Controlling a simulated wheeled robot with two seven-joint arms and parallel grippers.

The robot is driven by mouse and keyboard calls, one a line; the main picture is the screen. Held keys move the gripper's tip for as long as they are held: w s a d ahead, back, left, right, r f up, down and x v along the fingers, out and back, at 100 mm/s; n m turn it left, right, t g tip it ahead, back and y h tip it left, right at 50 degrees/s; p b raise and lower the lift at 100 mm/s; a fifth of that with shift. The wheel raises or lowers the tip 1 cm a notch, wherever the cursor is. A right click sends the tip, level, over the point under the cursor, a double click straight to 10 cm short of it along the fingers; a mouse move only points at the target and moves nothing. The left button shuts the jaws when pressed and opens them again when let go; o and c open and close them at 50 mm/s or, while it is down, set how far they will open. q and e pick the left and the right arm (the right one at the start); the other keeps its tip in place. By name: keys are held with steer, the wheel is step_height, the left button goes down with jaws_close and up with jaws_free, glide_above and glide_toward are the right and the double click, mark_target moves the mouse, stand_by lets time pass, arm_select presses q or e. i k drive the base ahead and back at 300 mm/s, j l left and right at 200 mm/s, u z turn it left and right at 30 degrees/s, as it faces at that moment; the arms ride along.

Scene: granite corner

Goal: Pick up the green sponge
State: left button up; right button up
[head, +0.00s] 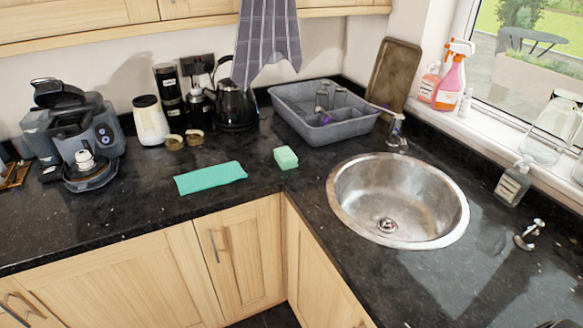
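The green sponge (286,158) is a small pale green block. It lies on the black granite counter (250,200) near the inner corner, left of the round sink and right of a flat green cloth (210,178). Nothing covers it, and a gap separates it from the cloth. Neither of my grippers shows in the head view.
A round steel sink (350,200) is right of the sponge. A grey dish rack (305,130) stands behind it. A kettle (236,105), a white canister (150,122) and a coffee machine (80,140) stand at the back left.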

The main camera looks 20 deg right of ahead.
mark_target(284, 157)
steer(key=i+j+z, duration=0.15)
steer(key=i+j, duration=0.25)
steer(key=i+j+z, duration=0.2)
steer(key=i+j, duration=0.15)
steer(key=j, duration=0.3)
